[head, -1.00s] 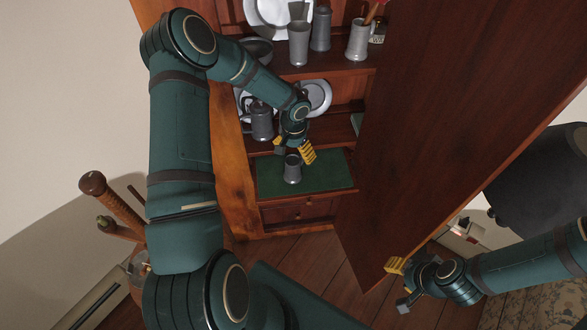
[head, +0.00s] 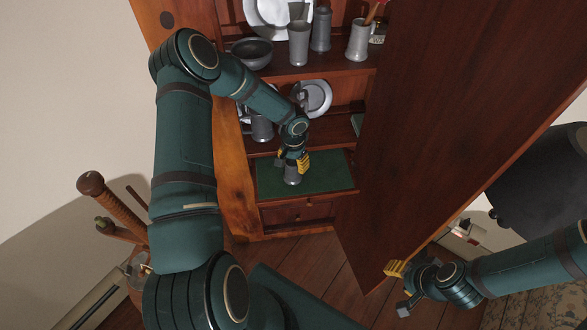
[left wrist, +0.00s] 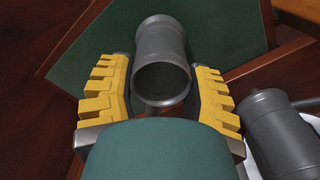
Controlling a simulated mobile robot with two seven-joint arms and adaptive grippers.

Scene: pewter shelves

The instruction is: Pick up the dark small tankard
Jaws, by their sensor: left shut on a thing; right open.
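The dark small tankard (head: 292,178) stands upright on the green mat (head: 325,172) of the cabinet's lower shelf. In the left wrist view the grey tankard (left wrist: 163,48) shows its round open mouth between the yellow fingers. My left gripper (head: 293,168) reaches down from above and is shut on the tankard, one finger on each side; it also shows in the left wrist view (left wrist: 163,90). The gripper hides the tankard's upper part in the head view. My right gripper (head: 399,287) is open and empty, low at the right beside the cabinet door's edge.
A larger pewter tankard (head: 262,126) stands close behind on the left; it also shows in the left wrist view (left wrist: 275,130). Several pewter vessels and a bowl (head: 252,52) stand on the shelf above. The open wooden door (head: 455,110) blocks the right side.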

